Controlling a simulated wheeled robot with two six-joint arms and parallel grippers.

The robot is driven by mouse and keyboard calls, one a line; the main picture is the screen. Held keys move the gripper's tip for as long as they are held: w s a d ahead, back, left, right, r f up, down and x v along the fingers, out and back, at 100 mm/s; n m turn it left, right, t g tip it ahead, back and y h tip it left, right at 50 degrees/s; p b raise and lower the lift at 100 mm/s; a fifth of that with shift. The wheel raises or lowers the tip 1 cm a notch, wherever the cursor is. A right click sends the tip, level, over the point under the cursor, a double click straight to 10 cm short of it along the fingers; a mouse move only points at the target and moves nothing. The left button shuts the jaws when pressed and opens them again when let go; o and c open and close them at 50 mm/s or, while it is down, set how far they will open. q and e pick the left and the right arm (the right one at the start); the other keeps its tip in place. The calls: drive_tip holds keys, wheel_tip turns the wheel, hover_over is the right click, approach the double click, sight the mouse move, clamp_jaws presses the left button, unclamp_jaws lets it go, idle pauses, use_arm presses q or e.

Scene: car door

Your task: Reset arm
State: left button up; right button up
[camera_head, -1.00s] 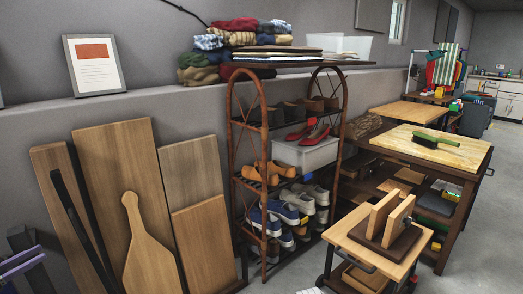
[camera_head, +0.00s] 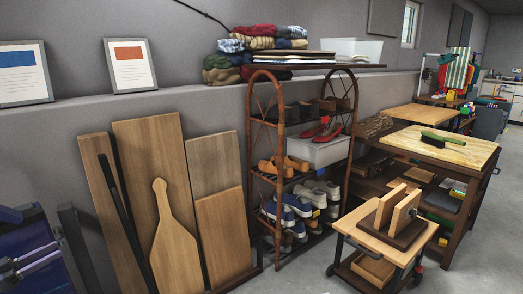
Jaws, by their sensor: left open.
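I cannot tell what this blue thing is. My right gripper is not in view.
A shoe rack (camera_head: 258,130) stands against the wall, with folded clothes on top. A small wheeled cart (camera_head: 345,222) holding wooden blocks and a long workbench (camera_head: 455,152) stand to the right. Two framed pictures (camera_head: 130,65) rest on the ledge. Grey floor shows at the lower right.

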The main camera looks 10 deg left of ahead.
use_arm(q)
drive_tip(key=w+d+f+g, duration=0.4)
drive_tip(key=w+d, duration=0.1)
drive_tip(key=d, duration=0.6)
drive_tip(key=w+d+f+n+g+h, duration=0.1)
drive_tip(key=w+d+f+g, duration=0.3)
drive_tip(key=d, duration=0.7)
drive_tip(key=w+d+f+g, duration=0.3)
drive_tip(key=w+d+f, duration=0.2)
drive_tip(key=d, duration=0.5)
drive_tip(key=s+d+f+g+y, duration=0.2)
drive_tip(key=d+f+g, duration=0.15)
drive_tip(key=d, duration=0.55)
drive_tip(key=s+d+f+g+y, duration=0.2)
drive_tip(key=d+f, duration=0.2)
drive_tip(key=d, duration=0.5)
drive_tip(key=s+d+f+n+y, duration=0.1)
drive_tip(key=s+d+f+y, duration=0.2)
drive_tip(key=s+d+y, duration=0.65)
wheel_tip(320, 180, up, 35)
drive_tip(key=d+h+p, duration=0.2)
drive_tip(key=p, duration=3.3)
